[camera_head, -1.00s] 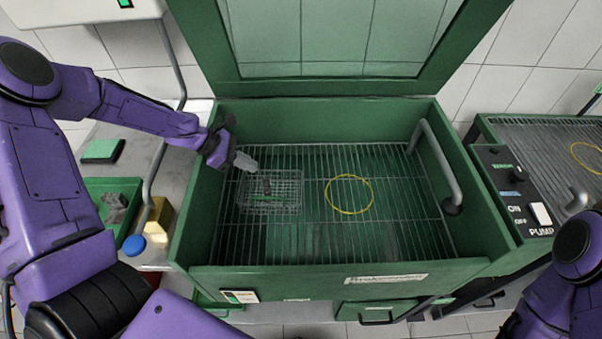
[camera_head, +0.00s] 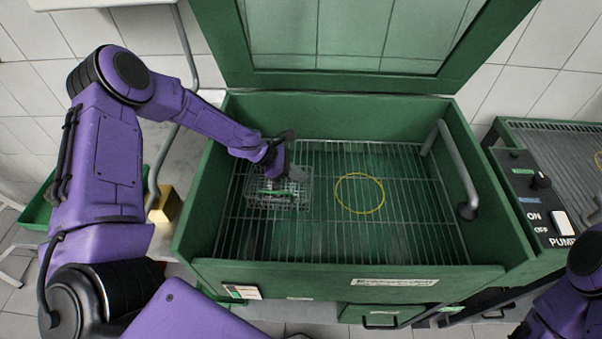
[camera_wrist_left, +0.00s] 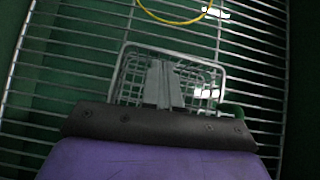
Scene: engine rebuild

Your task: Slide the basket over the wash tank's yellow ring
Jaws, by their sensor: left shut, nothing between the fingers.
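The small wire basket (camera_head: 283,204) stands on the rack in the left part of the green wash tank. The yellow ring (camera_head: 360,193) lies flat on the rack to the basket's right, with a clear gap between them. My left gripper (camera_head: 297,174) is over the basket, its fingers shut and empty. In the left wrist view the shut fingers (camera_wrist_left: 164,84) point down at the basket (camera_wrist_left: 130,72), with the yellow ring (camera_wrist_left: 175,20) beyond it. I cannot tell whether the fingertips touch the basket. A green thing shows at the basket, partly hidden. My right gripper is out of view.
The tank's walls (camera_head: 340,272) stand around the rack (camera_head: 400,235). A grey bent pipe (camera_head: 452,165) rises at the tank's right side. The raised lid is behind. The pump panel (camera_head: 536,205) is at the right. The rack around the ring is clear.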

